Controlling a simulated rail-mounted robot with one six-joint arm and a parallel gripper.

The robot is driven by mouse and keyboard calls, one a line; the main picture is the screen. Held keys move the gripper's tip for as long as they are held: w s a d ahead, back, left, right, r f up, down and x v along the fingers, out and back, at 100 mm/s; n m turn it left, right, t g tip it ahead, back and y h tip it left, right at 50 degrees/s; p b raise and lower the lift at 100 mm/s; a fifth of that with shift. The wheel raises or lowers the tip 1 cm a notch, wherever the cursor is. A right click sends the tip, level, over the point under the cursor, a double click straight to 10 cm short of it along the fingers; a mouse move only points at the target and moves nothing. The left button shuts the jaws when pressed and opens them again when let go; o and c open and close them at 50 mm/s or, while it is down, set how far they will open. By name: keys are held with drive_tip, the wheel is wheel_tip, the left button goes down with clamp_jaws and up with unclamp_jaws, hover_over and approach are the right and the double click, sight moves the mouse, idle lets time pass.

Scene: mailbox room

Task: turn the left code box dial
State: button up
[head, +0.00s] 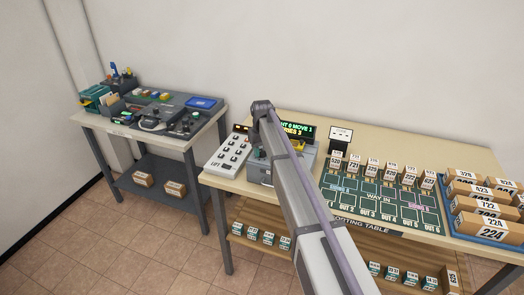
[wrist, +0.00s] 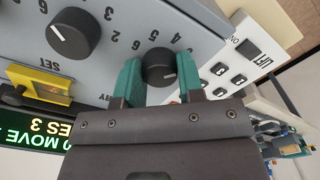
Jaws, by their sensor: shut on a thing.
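The grey code box (wrist: 115,55) fills the upper part of the wrist view. Its left dial (wrist: 160,64), a black knob with a white pointer mark, sits between the teal fingers of my gripper (wrist: 159,70), which are shut on it. The mark points toward the lower right of the wrist view. Numbers are printed around the knob, partly hidden. The second black dial (wrist: 73,33) stands apart at the upper left, free of the gripper.
A yellow SET part (wrist: 38,84) and a lit display (wrist: 25,130) lie close on the left in the wrist view. A white button panel (head: 230,152) stands beside the box. Small boxes (head: 373,166) and a tray of parcels (head: 486,205) are to the right.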

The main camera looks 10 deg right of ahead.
sight(262, 151)
idle(0.3)
drive_tip(key=o, duration=0.9)
drive_tip(key=shift+o, duration=0.2)
wheel_tip(262, 151, up, 11)
drive_tip(key=p, duration=1.1)
drive_tip(key=shift+f, duration=0.1)
